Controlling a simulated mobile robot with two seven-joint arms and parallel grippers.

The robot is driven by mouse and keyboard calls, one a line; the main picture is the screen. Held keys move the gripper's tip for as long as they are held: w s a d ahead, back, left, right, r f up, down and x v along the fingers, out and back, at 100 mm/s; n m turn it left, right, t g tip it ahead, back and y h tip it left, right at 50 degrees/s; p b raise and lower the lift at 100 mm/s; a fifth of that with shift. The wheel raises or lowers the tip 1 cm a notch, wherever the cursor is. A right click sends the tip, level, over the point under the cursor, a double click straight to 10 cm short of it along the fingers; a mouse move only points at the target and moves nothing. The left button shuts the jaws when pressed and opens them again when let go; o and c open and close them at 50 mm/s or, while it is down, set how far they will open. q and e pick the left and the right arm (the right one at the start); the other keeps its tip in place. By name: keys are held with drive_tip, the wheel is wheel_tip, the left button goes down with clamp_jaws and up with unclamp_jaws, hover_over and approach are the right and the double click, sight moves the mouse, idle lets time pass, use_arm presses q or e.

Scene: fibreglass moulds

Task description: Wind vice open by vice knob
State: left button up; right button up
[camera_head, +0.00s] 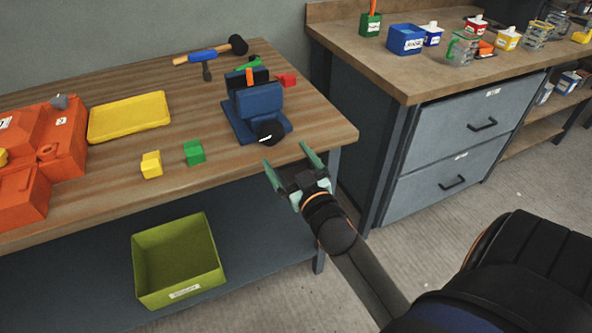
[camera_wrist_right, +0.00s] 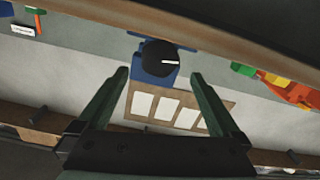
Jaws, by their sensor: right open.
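The blue vice (camera_head: 257,104) stands on the wooden workbench near its right front corner. Its round black knob (camera_head: 270,131) faces the front edge. An orange piece and a dark piece show at the top of the vice, between or near the jaws. My right gripper (camera_head: 289,155) is open and empty, in front of the bench edge, a little below and right of the knob and apart from it. In the right wrist view the black knob (camera_wrist_right: 159,57) with a white mark lies ahead, between the open fingers, with the blue vice (camera_wrist_right: 151,78) behind it. My left gripper is out of view.
Green (camera_head: 194,152) and yellow (camera_head: 151,164) blocks, a yellow tray (camera_head: 129,117) and orange moulds (camera_head: 45,150) lie left of the vice. A hammer (camera_head: 207,58) lies behind. A green bin (camera_head: 180,262) stands below. A drawer cabinet (camera_head: 450,150) stands to the right.

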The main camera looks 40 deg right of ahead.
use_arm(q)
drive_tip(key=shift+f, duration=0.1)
use_arm(e)
drive_tip(key=shift+v, duration=2.3)
drive_tip(key=shift+a, duration=0.1)
use_arm(q)
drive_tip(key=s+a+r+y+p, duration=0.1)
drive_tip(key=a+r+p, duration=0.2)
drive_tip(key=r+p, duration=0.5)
drive_tip(key=p, duration=0.2)
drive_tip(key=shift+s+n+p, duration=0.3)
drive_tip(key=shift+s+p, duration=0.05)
drive_tip(key=shift+p, duration=0.05)
use_arm(e)
drive_tip(key=s+a+f+n+g+y, duration=0.2)
drive_tip(key=s+a+f+g+y, duration=0.4)
drive_tip(key=s+a+f, duration=0.8)
drive_tip(key=f+g, duration=0.1)
drive_tip(key=g, duration=0.1)
drive_tip(key=shift+f+n+g, duration=0.3)
